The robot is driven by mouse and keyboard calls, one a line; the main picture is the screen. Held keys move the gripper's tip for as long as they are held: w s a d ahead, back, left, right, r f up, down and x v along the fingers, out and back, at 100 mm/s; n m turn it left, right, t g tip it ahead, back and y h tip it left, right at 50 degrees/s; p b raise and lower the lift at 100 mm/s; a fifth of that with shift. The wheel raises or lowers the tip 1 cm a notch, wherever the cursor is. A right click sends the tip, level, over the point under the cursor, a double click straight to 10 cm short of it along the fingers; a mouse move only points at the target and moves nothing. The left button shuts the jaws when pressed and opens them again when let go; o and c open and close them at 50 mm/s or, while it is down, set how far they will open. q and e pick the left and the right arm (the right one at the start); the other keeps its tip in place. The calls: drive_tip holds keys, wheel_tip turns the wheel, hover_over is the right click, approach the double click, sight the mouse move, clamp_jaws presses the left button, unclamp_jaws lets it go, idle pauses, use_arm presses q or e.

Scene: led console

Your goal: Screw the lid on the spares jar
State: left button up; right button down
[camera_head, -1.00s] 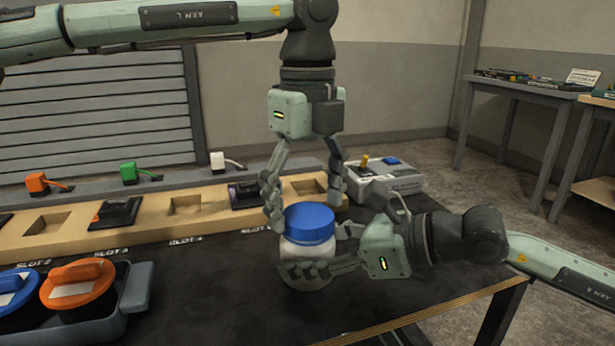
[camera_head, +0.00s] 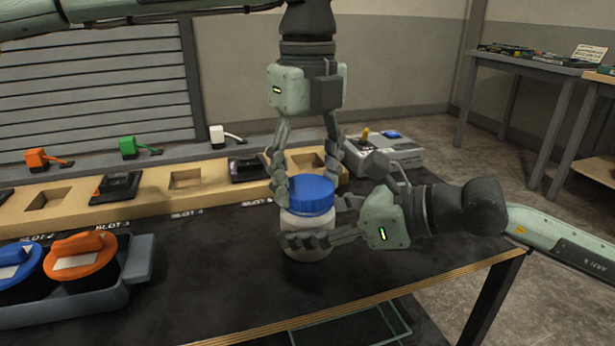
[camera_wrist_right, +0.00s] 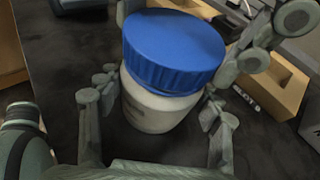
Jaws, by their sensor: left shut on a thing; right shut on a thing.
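The white spares jar (camera_head: 306,222) stands upright on the dark bench top, near its right end. The blue lid (camera_head: 311,192) sits on top of the jar; I cannot tell how far the threads are engaged. My left gripper (camera_head: 307,184) points down from above, its fingers shut on the sides of the lid. My right gripper (camera_head: 318,228) comes in from the right and is shut around the jar body. The right wrist view shows the lid (camera_wrist_right: 173,50) above the jar's white body (camera_wrist_right: 152,106), with finger parts on both sides.
A wooden slotted rack (camera_head: 150,203) runs along the back of the bench. A grey box with a joystick (camera_head: 388,152) stands behind the right gripper. A grey tray (camera_head: 140,270) with orange and blue round items is at the left. The bench middle is clear.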

use_arm(q)
drive_tip(key=m, duration=0.4)
drive_tip(key=shift+f+m, duration=0.1)
drive_tip(key=shift+m, duration=0.2)
drive_tip(key=m, duration=1)
drive_tip(key=shift+m, duration=1.6)
drive_tip(key=m, duration=1.8)
drive_tip(key=shift+m, duration=0.4)
drive_tip(key=o, duration=1.4)
